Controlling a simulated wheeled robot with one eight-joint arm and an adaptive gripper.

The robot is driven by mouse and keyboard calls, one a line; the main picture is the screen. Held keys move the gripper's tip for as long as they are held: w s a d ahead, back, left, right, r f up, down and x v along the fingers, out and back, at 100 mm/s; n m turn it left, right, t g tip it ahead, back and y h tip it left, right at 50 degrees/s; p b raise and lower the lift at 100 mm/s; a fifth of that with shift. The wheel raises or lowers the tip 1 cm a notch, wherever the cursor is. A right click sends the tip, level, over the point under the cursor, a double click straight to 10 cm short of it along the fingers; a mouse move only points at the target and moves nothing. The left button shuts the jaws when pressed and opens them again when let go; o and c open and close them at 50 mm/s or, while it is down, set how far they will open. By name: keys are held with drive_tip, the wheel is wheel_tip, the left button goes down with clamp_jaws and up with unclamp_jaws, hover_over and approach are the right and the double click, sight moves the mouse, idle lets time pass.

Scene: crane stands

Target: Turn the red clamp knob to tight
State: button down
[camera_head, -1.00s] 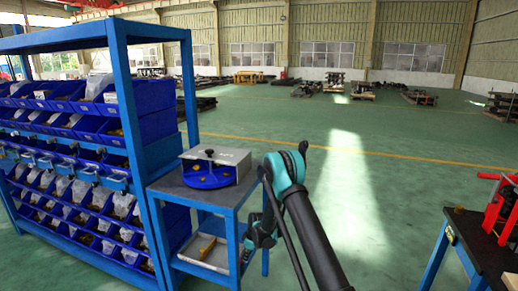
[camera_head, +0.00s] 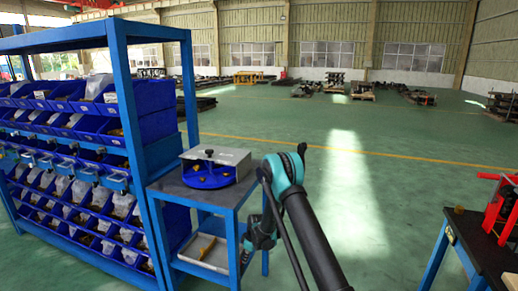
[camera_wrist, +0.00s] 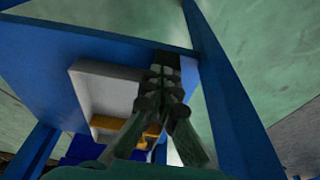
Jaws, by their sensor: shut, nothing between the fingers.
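I cannot make out a red clamp knob in either view. A red device (camera_head: 503,208) stands on the dark-topped bench at the right edge of the head view, partly cut off; any knob on it is too small to tell. In the wrist view my gripper (camera_wrist: 165,62) is shut and empty, its fingers meeting in front of a blue frame and a pale tray (camera_wrist: 88,85). In the head view my arm reaches down beside the blue stand, far left of the red device, and the fingertips are hidden.
The blue stand (camera_head: 228,204) bears a grey box with a blue round fixture (camera_head: 208,177). A tray with a yellow item (camera_head: 207,248) lies on its lower shelf. A blue rack (camera_head: 118,75) of bins stands left. Open green floor (camera_head: 350,200) lies between stand and right bench (camera_head: 462,228).

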drive_tip(key=shift+s+a, duration=0.15)
drive_tip(key=shift+s, duration=0.4)
drive_tip(key=shift+s+a, duration=0.1)
drive_tip(key=shift+s, duration=0.2)
drive_tip(key=shift+s+a, duration=0.25)
idle(0.5)
drive_tip(key=a+v, duration=0.1)
drive_tip(key=v, duration=0.4)
drive_tip(key=shift+d+r, duration=0.35)
drive_tip(key=shift+r, duration=0.2)
